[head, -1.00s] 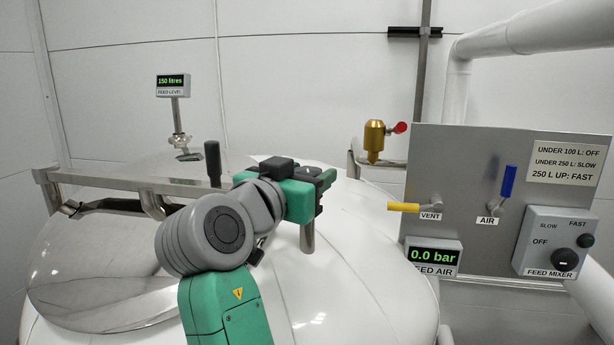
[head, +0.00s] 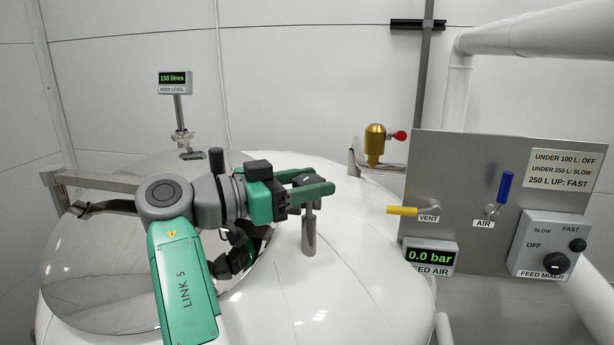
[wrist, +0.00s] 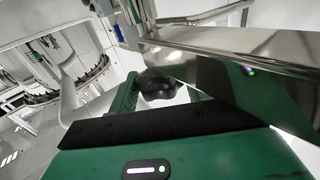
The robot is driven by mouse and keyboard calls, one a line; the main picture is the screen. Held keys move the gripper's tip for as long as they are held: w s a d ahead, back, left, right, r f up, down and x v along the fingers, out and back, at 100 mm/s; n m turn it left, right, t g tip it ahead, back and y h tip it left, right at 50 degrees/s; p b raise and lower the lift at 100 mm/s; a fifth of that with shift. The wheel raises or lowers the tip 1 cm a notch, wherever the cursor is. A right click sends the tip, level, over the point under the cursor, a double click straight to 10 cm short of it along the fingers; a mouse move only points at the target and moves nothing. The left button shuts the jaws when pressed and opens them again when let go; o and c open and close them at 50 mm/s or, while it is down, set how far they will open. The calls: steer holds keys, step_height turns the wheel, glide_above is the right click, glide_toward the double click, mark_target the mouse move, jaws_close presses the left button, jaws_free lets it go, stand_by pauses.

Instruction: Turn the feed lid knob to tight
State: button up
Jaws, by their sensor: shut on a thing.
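My gripper (head: 318,186) is green and reaches right from my wrist, level with the top of a metal post (head: 309,235) on the white tank. Its fingers are shut on a small dark knob on top of that post. In the wrist view the dark knob (wrist: 160,86) sits between the two green fingers, partly hidden by the gripper body. The polished round lid (head: 95,275) lies left of the post, partly behind my arm. I cannot read any tight mark on the knob.
A metal bar (head: 100,181) with an upright black handle (head: 216,161) crosses behind my arm. The brass valve (head: 375,143) and the panel (head: 460,180) with yellow VENT and blue AIR levers stand right. The pressure display (head: 430,256) reads 0.0 bar. White tank top is clear right of the post.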

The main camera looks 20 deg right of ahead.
mark_target(293, 186)
stand_by(0.4)
steer(key=o, duration=1)
steer(key=shift+c, duration=0.2)
steer(key=a+b, duration=0.1)
steer(key=a, duration=0.3)
steer(key=a+b, duration=0.1)
steer(key=a, duration=0.2)
steer(key=shift+s+a+b, duration=0.2)
steer(key=shift+a+b, duration=0.1)
steer(key=shift+a, duration=0.05)
steer(key=shift+d, duration=0.1)
